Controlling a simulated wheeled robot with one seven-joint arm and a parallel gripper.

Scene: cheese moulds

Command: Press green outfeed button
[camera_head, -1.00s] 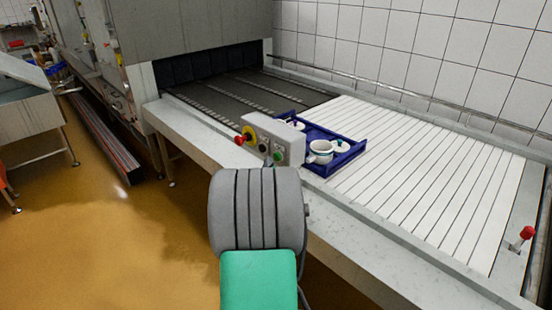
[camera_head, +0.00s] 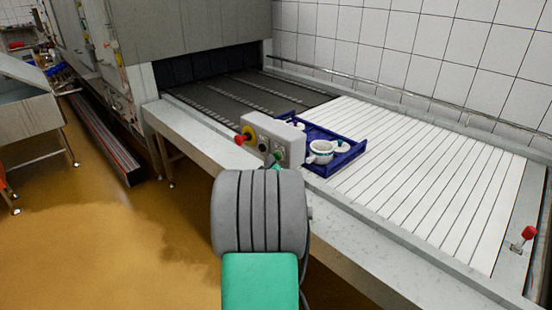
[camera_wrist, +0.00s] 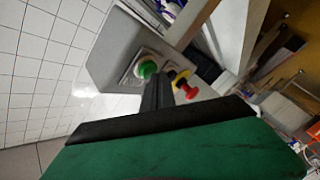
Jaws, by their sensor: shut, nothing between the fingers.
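The grey control box (camera_head: 291,141) stands on the near edge of the conveyor frame. In the wrist view, the box (camera_wrist: 118,52) carries a round green button (camera_wrist: 147,69). A red emergency-stop knob (camera_wrist: 187,87) on a yellow ring (camera_wrist: 178,76) sits to its right. My gripper (camera_wrist: 157,80) is shut and empty. Its dark fingertips appear just right of the green button and partly overlap its surround. I cannot tell whether they touch the box. In the head view, my wrist covers most of the gripper, and its fingers show in front of the box's lower part.
A blue tray (camera_head: 347,157) with white cups stands on the white slatted conveyor (camera_head: 420,170) right behind the box. The red emergency knob (camera_head: 240,139) sticks out on the box's left. Another red knob (camera_head: 529,232) is at far right.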

